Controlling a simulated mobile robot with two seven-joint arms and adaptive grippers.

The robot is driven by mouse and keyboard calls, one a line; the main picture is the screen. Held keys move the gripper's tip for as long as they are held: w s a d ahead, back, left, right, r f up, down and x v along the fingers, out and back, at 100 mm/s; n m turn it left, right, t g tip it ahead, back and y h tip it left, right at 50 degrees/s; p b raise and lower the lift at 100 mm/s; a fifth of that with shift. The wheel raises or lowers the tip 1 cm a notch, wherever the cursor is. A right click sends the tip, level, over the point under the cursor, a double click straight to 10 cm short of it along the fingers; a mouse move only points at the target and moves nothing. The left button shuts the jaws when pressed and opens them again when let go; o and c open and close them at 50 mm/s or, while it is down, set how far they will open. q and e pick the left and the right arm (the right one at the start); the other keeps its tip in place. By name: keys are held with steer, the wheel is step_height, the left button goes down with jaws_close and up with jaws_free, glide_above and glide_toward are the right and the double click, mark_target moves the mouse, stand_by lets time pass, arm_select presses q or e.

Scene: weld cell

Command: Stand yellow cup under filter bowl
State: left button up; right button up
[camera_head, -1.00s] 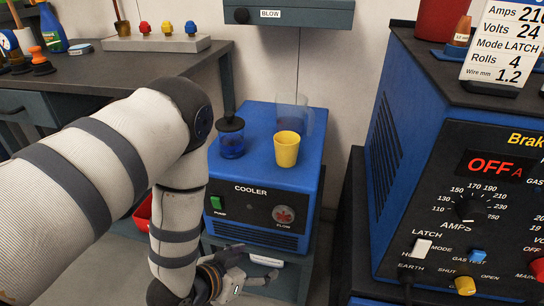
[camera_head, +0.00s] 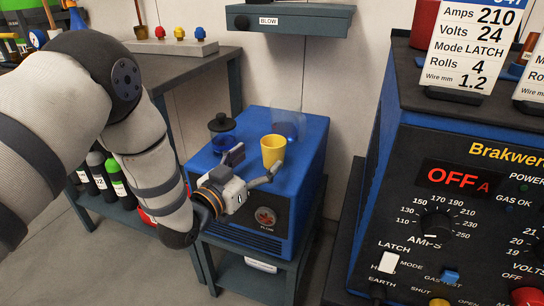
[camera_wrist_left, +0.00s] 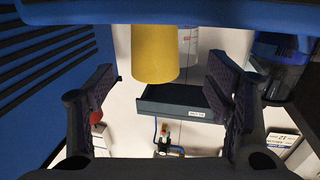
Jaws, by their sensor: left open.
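The yellow cup (camera_head: 272,152) stands upright on the blue cooler (camera_head: 308,160). My left gripper (camera_head: 250,167) is just in front of the cup, at the cooler's front top edge, open and empty. In the left wrist view, which is upside down, the cup (camera_wrist_left: 155,52) shows beyond and between the spread fingers (camera_wrist_left: 162,75); I see no contact. A clear vessel (camera_head: 288,122) stands behind the cup, and a blue one with a black lid (camera_head: 221,125) stands to its left. I cannot tell whether either is the filter bowl. My right gripper is not in view.
A wall box marked BLOW (camera_head: 291,20) overhangs behind the cooler. The welding machine (camera_head: 455,200) stands close on the right. A dark workbench (camera_head: 190,66) with bottles and coloured knobs is at the left. The cooler's right top is bare.

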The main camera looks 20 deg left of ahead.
mark_target(267, 156)
arm_select(q)
steer(key=x, duration=0.4)
steer(key=b+x, duration=0.1)
steer(key=x, duration=0.1)
steer(key=shift+w+d+f, duration=0.25)
steer(key=shift+d+f, duration=0.05)
steer(key=shift+d, duration=0.1)
steer(key=c, duration=1.4)
steer(key=shift+o, duration=0.2)
